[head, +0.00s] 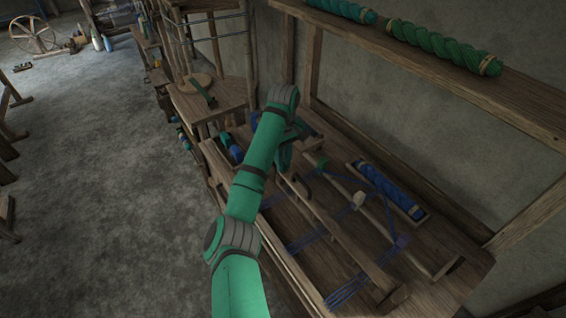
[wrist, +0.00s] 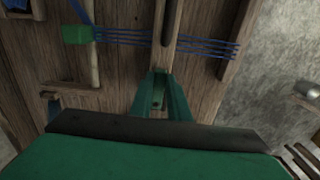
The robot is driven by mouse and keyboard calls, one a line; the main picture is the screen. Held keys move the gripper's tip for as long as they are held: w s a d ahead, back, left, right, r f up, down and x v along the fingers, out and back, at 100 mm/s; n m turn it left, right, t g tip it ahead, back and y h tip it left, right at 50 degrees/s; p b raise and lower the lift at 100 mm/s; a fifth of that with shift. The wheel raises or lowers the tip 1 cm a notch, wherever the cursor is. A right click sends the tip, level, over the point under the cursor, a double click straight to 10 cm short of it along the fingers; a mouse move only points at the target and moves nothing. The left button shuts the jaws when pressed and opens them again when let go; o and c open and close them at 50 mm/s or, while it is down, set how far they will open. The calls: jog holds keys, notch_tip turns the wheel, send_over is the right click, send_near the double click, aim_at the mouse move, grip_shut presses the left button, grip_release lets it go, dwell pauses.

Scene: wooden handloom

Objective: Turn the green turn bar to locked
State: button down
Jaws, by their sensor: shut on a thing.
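My gripper (head: 284,160) is low over the left part of the loom frame. In the head view my arm and gripper cover this spot. A green block (wrist: 77,35) sits on a wooden rod left of the fingers, apart from them.
Blue threads (wrist: 190,44) cross the loom bed. A blue roll (head: 388,188) lies in a tray at right. A wooden stand (head: 225,95) with a dark green piece (head: 203,93) on a round disc is behind. A shelf (head: 520,95) holds twisted skeins.

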aim_at(284, 167)
jog(key=shift+d, duration=0.1)
jog(key=c, duration=1.7)
grip_release()
notch_tip(284, 167, up, 11)
jog(key=shift+f, duration=0.1)
